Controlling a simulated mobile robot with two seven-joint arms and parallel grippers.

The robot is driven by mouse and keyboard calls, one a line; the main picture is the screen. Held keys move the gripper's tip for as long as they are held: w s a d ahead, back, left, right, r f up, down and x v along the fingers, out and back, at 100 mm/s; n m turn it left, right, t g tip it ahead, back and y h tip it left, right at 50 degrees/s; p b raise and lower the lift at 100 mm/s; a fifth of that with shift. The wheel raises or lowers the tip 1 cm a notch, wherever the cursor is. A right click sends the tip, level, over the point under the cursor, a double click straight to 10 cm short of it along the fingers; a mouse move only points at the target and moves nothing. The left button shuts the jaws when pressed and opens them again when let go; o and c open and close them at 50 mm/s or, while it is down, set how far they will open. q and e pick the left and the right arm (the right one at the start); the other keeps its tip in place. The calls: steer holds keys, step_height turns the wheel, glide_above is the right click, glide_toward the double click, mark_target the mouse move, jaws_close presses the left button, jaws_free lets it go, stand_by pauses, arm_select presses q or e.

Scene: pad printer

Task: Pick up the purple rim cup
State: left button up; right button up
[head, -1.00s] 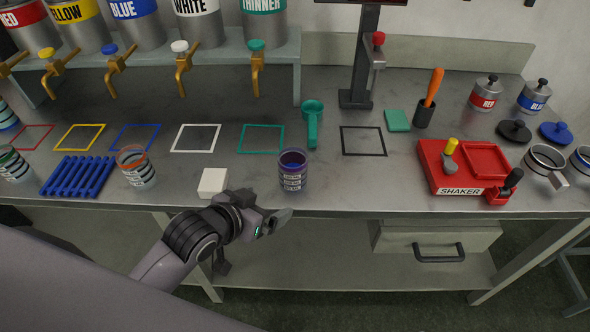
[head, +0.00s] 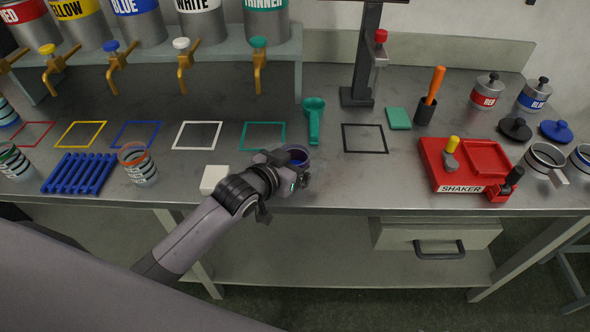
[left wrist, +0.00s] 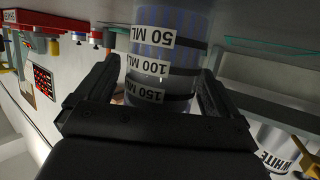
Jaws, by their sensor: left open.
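The purple rim cup (head: 299,153) stands upright near the front edge of the bench, below the green square outline. In the head view my left gripper (head: 300,178) is in front of it and hides most of its body, leaving the rim and dark inside showing. In the left wrist view the cup (left wrist: 168,60), with 50, 100 and 150 ML labels, lies between the two open fingers of the gripper (left wrist: 160,95). I cannot tell whether either finger touches it. My right gripper is not in view.
A white block (head: 215,179) lies just left of my left gripper. An orange-rim cup (head: 138,165) and a blue rack (head: 79,174) stand further left. A green scoop (head: 314,120) lies behind the cup. The red shaker (head: 466,165) is at the right.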

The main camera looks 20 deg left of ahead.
arm_select(q)
steer(key=shift+w+d+f, duration=0.15)
steer(key=shift+w+f, duration=0.05)
steer(key=shift+w, duration=0.25)
steer(key=c, duration=1.1)
steer(key=shift+r, duration=0.15)
